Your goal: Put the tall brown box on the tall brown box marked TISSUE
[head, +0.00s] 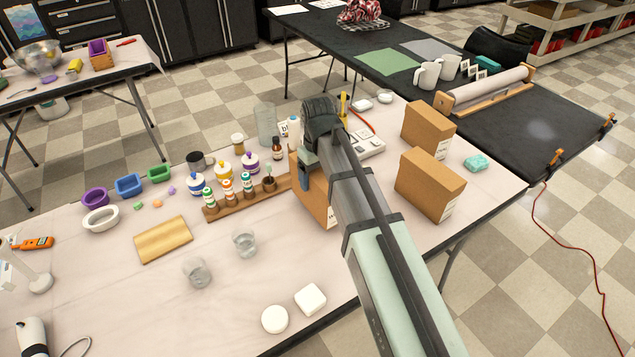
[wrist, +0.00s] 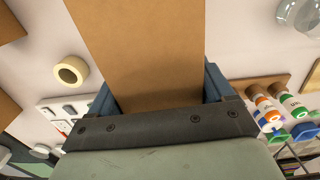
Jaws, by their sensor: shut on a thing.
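A tall brown box (head: 317,196) stands near the middle of the table, partly hidden behind my arm in the head view. My gripper (head: 306,172) is shut on it from above. In the wrist view the brown box (wrist: 137,45) fills the space between the blue-grey fingers of my gripper (wrist: 158,95). Whether the box touches the table is hard to tell. Two more brown boxes stand upright to the right: a farther brown box (head: 427,127) and a nearer brown box (head: 428,184). Both have small white labels, too small to read, so I cannot tell which is marked TISSUE.
A wooden rack (head: 245,199) with several small bottles stands just left of the held box. A teal sponge (head: 476,163) lies right of the two boxes. A white scale (head: 368,145) is behind my arm. Two clear glasses and two white soap pieces (head: 310,299) lie in front.

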